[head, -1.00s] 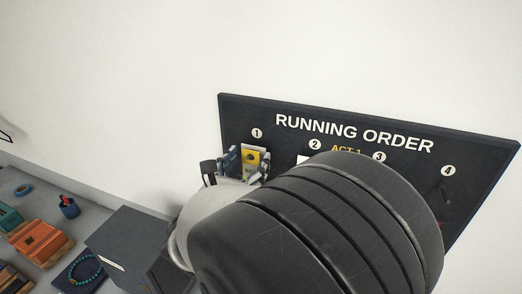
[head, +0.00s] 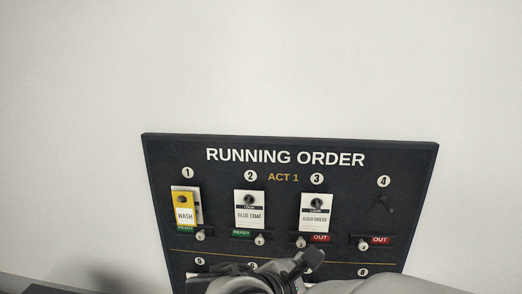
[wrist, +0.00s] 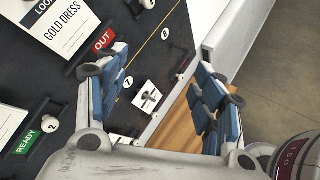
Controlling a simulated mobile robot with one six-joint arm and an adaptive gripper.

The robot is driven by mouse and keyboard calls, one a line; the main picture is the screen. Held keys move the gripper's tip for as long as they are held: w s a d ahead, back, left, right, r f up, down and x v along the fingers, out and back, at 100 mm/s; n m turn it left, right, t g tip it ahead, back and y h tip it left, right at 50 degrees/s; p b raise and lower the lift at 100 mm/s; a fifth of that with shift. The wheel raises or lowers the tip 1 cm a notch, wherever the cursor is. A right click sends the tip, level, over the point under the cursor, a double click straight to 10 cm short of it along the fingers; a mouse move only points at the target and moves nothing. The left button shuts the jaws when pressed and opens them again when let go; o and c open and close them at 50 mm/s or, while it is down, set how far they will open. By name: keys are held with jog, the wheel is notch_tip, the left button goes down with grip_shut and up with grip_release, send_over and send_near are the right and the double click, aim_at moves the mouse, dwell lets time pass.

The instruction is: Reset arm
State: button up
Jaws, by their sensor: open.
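My gripper (wrist: 160,88) is open in the wrist view, with its two blue-padded fingers well apart and nothing between them. Beyond the fingers are the board's lower part and a wooden surface. In the head view my arm shows only at the bottom edge, in front of the board's lower row. The dark running order board (head: 290,180) is on the wall. A yellow WASH tag (head: 184,205) hangs at position 1, over a white card.
A BLUE COAT card (head: 249,208) hangs at 2 and a GOLD DRESS card (head: 314,212) at 3. Position 4 shows an empty peg (head: 384,203) above a red OUT label (head: 380,240). A pale ledge (wrist: 222,45) is right of the board. The wall above is clear.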

jog(key=s+d+f+m+g+y+b, duration=0.2)
jog(key=s+d+f+m+g+b, duration=0.25)
jog(key=s+d+f+m, duration=0.35)
jog(key=s+a+f+m+t+y+b, duration=0.1)
jog(key=s+a+f+m+y+b, duration=0.3)
jog(key=m, duration=0.7)
jog(key=s+f+y+b, duration=0.2)
jog(key=s+f+b, duration=0.1)
jog(key=s+f, duration=0.1)
jog(key=shift+s+a+f+m+y+b, duration=0.3)
jog(key=shift+s+f+y+b, duration=0.1)
jog(key=shift+f, duration=0.1)
jog(key=shift+d, duration=0.1)
